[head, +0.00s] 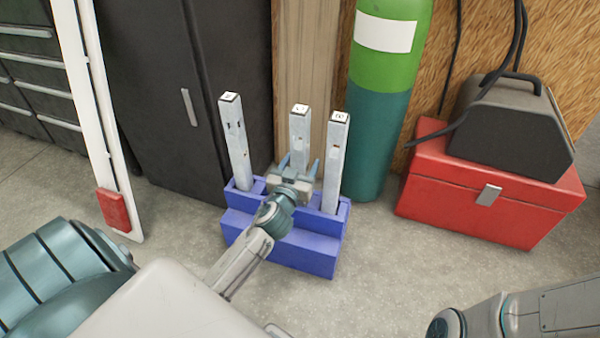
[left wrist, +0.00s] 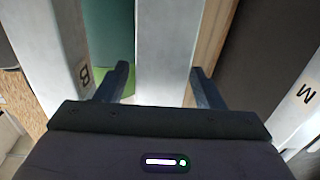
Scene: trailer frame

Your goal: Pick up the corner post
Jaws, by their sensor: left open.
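Three grey metal posts stand upright in a stepped blue holder (head: 285,250): a left post (head: 235,145), a middle post (head: 299,135) and a right post (head: 334,165). Each has a small white label near its top. My left gripper (head: 299,168) is open at the middle post's lower part, one finger on each side. The left wrist view shows the middle post (left wrist: 165,45) between the open fingers (left wrist: 161,70). There the post marked B (left wrist: 75,65) is on the left and the post marked M (left wrist: 295,105) on the right. My right gripper is out of view.
A green gas cylinder (head: 380,110) and a dark cabinet (head: 190,80) stand close behind the holder. A red toolbox (head: 490,205) with a dark case (head: 512,130) on top is at the right. A white upright (head: 95,110) leans at the left. The floor in front is clear.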

